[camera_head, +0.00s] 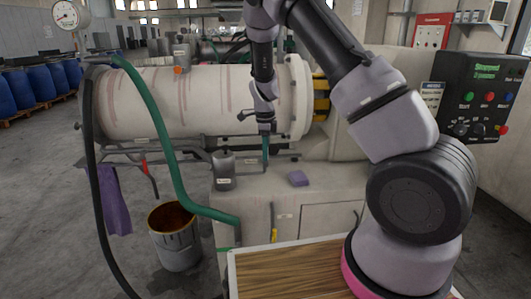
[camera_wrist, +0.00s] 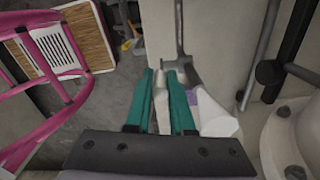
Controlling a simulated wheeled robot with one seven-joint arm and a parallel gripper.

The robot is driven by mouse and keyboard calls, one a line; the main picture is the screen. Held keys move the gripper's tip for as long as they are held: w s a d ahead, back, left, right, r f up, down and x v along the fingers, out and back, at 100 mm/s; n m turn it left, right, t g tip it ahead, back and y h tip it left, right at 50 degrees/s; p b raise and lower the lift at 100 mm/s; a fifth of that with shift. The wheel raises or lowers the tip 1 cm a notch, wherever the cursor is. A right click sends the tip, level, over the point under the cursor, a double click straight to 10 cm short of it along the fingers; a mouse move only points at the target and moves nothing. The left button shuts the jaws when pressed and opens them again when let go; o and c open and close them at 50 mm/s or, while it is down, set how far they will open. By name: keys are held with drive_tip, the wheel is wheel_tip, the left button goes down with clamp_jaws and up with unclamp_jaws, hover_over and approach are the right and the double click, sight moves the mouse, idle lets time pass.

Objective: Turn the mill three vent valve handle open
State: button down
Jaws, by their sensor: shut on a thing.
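My gripper (camera_head: 266,165) points down in front of the mill's white drum (camera_head: 200,100), above the pale bench top. In the wrist view its two teal fingers (camera_wrist: 161,76) are close together with a narrow pale lever (camera_wrist: 161,102) between them, which appears to be the vent valve handle. A grey metal fitting with a straight stem (camera_wrist: 180,35) lies just beyond the fingertips. The fingers cover most of the lever, so its turn angle cannot be told. In the head view the handle is too small to make out.
A green hose (camera_head: 160,125) runs down at the left beside an open bucket (camera_head: 177,240). A control panel (camera_head: 480,97) is at right. Pipes (camera_wrist: 290,45) crowd the wrist view's right.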

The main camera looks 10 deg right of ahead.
drive_tip(key=c, duration=0.8)
unclamp_jaws()
wheel_tip(320, 180, up, 10)
drive_tip(key=shift+a+r, duration=0.1)
drive_tip(key=shift+s+r, duration=0.1)
drive_tip(key=shift+r, duration=0.15)
